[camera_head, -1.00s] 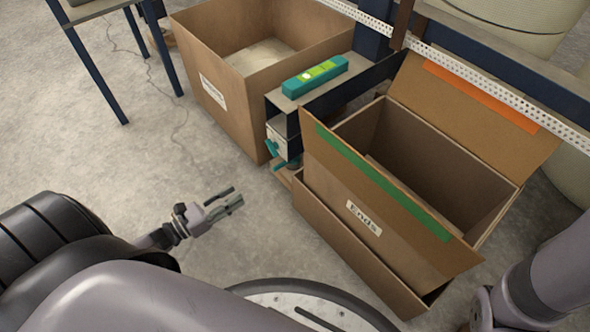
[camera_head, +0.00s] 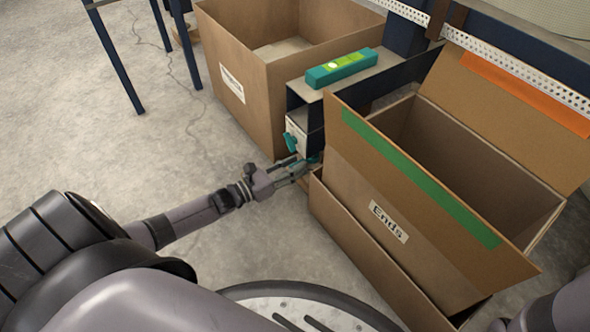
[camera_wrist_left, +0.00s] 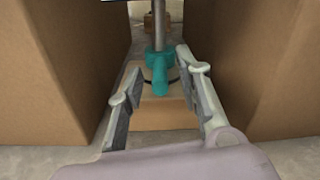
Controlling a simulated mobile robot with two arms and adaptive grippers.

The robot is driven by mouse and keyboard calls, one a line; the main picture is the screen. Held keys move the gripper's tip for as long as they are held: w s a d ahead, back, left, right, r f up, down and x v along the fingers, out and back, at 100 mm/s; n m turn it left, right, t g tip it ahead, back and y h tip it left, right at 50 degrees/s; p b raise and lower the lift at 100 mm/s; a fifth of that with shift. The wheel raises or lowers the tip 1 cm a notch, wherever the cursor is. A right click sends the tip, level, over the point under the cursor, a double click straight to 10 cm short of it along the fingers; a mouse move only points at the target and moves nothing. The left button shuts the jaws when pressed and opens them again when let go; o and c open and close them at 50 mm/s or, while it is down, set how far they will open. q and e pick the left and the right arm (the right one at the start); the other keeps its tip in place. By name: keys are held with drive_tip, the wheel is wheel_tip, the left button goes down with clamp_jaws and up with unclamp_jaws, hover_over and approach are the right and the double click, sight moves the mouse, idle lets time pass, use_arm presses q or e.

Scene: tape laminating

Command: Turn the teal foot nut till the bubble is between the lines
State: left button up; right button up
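The teal foot nut (camera_wrist_left: 159,72) sits on a grey threaded rod between two cardboard boxes in the left wrist view. A bit of it shows at the fingertips in the head view (camera_head: 313,158). My left gripper (camera_wrist_left: 156,84) is open, with one finger on each side of the nut's lower part; I cannot tell whether they touch it. It also shows in the head view (camera_head: 300,170), low beside the Ends box. The teal level (camera_head: 341,68) lies on the shelf with a yellow-green vial; the bubble's place against the lines is too small to tell. My right gripper is out of view.
The Ends box (camera_head: 350,215) stands close on the right of the gripper, with open flaps. Another open cardboard box (camera_head: 262,100) stands on the left. A wooden block (camera_wrist_left: 160,112) lies under the nut. The gap between the boxes is narrow.

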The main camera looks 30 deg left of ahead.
use_arm(q)
drive_tip(key=shift+w+d, duration=0.2)
drive_tip(key=shift+w, duration=0.2)
clamp_jaws()
idle(0.7)
